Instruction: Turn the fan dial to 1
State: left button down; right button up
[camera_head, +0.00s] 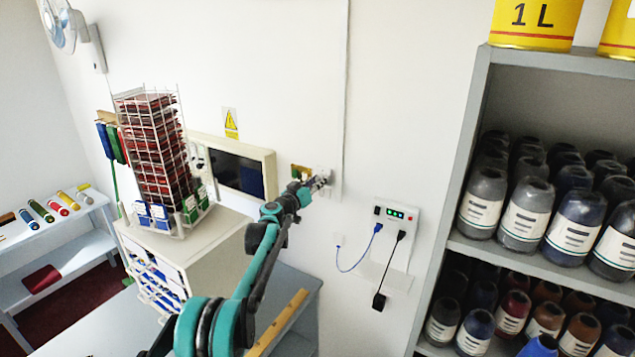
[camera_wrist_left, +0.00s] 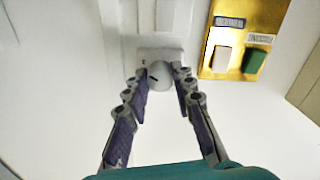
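The fan dial (camera_wrist_left: 159,77) is a round white knob with a short dark pointer mark, on a white wall plate (camera_wrist_left: 146,54). In the wrist view it sits between the tips of my left gripper (camera_wrist_left: 158,84), whose two fingers are apart on either side of it. Contact with the knob cannot be made out. In the head view my left gripper (camera_head: 320,182) is at the wall and covers most of the dial. The dial's numbers are too small to read. The wall fan (camera_head: 62,25) is at the upper left. My right gripper is in neither view.
A brass plate (camera_wrist_left: 235,58) with a white and a green switch is beside the dial. A socket panel (camera_head: 398,220) with cables is right of it. A cabinet (camera_head: 190,252) bears a swatch rack (camera_head: 155,150). Shelves (camera_head: 465,150) of bottles stand at right.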

pick_arm(q)
jog(key=shift+n, duration=0.4)
jog(key=shift+n+b, duration=2.5)
jog(key=shift+n, duration=4.9)
jog(key=c, duration=1.3)
grip_release()
jog(key=shift+a, duration=0.1)
jog(key=shift+o, duration=0.2)
